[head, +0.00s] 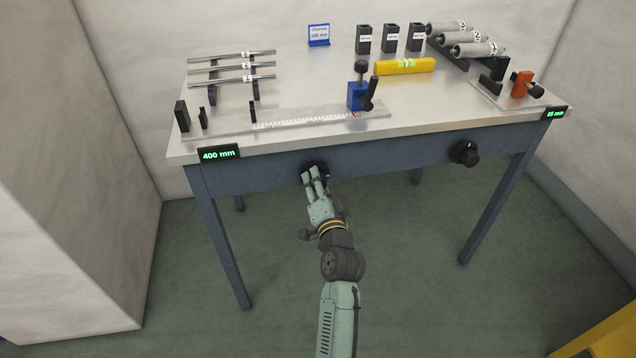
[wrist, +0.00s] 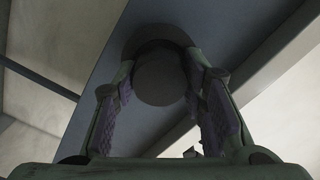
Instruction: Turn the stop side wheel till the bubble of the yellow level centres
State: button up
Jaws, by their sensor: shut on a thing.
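The yellow level (head: 404,67) lies on the tabletop, right of the blue clamp block. Its pale green vial (head: 407,63) faces up, but the bubble is too small to make out. A black wheel (head: 313,166) sits on the table's front face, left of centre. My gripper (head: 315,175) reaches it from the front and covers most of it. In the wrist view the fingers are closed on either side of the round dark wheel (wrist: 162,78). A second black wheel (head: 465,153) is free on the right of the front face.
A ruler rail (head: 300,122) with a blue clamp block (head: 356,95) runs along the front of the table. Rods, black blocks, grey cylinders and an orange clamp (head: 521,84) stand on top. Displays read 400 mm (head: 219,154) and 85 mm (head: 555,114).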

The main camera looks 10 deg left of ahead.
jog(key=o, duration=1.2)
jog(key=v, duration=0.7)
jog(key=shift+s+d, duration=0.1)
jog(key=shift+s, duration=0.15)
